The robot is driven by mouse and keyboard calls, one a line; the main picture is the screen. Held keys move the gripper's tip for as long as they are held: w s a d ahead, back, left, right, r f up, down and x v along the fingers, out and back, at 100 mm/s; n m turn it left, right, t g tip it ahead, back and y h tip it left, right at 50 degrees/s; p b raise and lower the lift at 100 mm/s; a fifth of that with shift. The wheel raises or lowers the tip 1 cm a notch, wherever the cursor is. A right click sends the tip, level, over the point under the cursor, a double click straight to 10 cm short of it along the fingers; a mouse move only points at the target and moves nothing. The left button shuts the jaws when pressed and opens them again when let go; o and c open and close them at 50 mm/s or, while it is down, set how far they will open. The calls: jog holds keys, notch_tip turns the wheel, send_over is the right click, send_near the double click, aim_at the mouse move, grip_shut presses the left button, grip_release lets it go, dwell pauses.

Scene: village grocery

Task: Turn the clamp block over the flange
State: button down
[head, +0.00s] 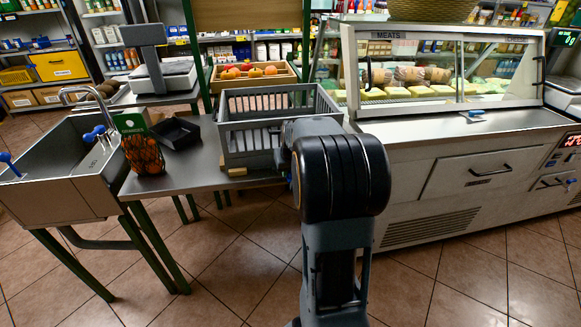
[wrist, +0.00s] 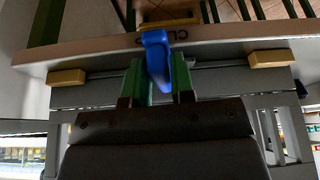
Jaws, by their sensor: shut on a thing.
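In the wrist view, my gripper (wrist: 160,84) has its two green-padded fingers on either side of a blue handle (wrist: 156,50) and is shut on it. The handle stands at the edge of the grey counter (wrist: 95,49), beside partly hidden dark lettering. A yellowish block (wrist: 170,22) shows just past the handle; I cannot tell how they join. Small wooden blocks sit by the counter edge at left (wrist: 68,77) and right (wrist: 272,58). A grey strip, possibly the flange, runs between them, partly hidden by my fingers. In the head view, my arm hides the gripper and handle.
A grey slatted crate (head: 233,139) stands on the counter. Left of it are a black tray (head: 176,133), a bag of oranges (head: 142,150) and a sink (head: 56,190). A fruit crate (head: 272,79) is behind. A glass meat case (head: 440,65) stands at right. Open tiled floor lies in front.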

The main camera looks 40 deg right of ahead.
jog(key=shift+w+a+m, duration=0.1)
jog(key=shift+a+m, duration=0.1)
jog(key=shift+m, duration=0.4)
jog(key=c, duration=1.1)
grip_release()
jog(key=p+v, duration=0.1)
jog(key=v, duration=0.3)
jog(key=p+v, duration=0.1)
jog(key=v, duration=0.4)
jog(key=p+v, duration=0.1)
jog(key=v, duration=0.3)
jog(key=shift+a+r, duration=0.35)
jog(key=shift+r, duration=0.05)
